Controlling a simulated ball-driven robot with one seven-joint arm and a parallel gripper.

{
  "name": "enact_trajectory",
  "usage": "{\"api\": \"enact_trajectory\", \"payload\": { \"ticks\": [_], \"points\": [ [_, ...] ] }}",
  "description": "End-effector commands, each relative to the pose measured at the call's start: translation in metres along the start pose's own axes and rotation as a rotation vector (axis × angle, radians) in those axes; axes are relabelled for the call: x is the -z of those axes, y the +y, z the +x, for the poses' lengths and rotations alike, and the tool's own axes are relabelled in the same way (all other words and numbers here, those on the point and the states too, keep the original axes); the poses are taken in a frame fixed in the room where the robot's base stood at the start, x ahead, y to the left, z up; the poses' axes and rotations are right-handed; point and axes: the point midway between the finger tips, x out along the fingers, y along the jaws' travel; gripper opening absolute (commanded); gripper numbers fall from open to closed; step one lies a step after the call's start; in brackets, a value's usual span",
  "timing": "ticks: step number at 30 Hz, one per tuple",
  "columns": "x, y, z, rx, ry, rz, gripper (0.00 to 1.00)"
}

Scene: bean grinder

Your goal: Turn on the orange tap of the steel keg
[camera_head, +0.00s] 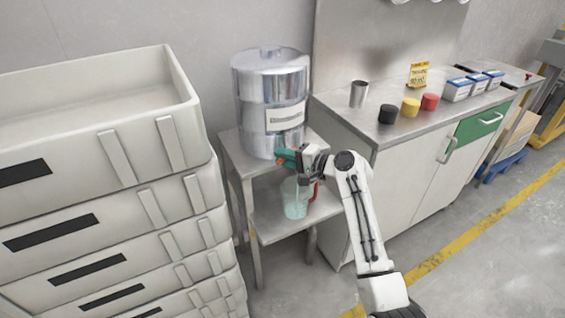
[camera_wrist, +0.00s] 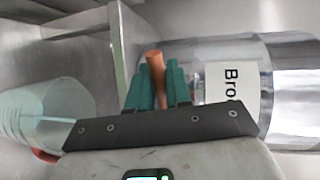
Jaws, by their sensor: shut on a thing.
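The steel keg (camera_head: 270,92) stands on a small metal stand in the head view, with a white label on its front. In the wrist view the keg (camera_wrist: 285,65) lies to the right, its label partly readable. The orange tap (camera_wrist: 155,66) shows between the green fingers of my gripper (camera_wrist: 158,85) in the wrist view. My gripper (camera_head: 287,158) is at the keg's lower front in the head view, shut on the tap. The fingers and arm hide most of the tap and its spout.
A clear jug (camera_head: 294,203) with a red handle stands on the stand's lower shelf (camera_head: 268,222), below the tap. Stacked grey crates (camera_head: 110,215) rise close on the left. A steel counter (camera_head: 345,118) with a cup and coloured jars stands on the right.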

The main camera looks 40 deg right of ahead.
Motion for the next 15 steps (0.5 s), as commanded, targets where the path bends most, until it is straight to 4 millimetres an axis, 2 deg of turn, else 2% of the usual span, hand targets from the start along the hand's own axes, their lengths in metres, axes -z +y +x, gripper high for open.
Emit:
{"api": "enact_trajectory", "payload": {
  "ticks": [15],
  "points": [
    [-0.0004,0.0022,-0.0039,-0.004,-0.076,-0.013,0.00]
  ]
}}
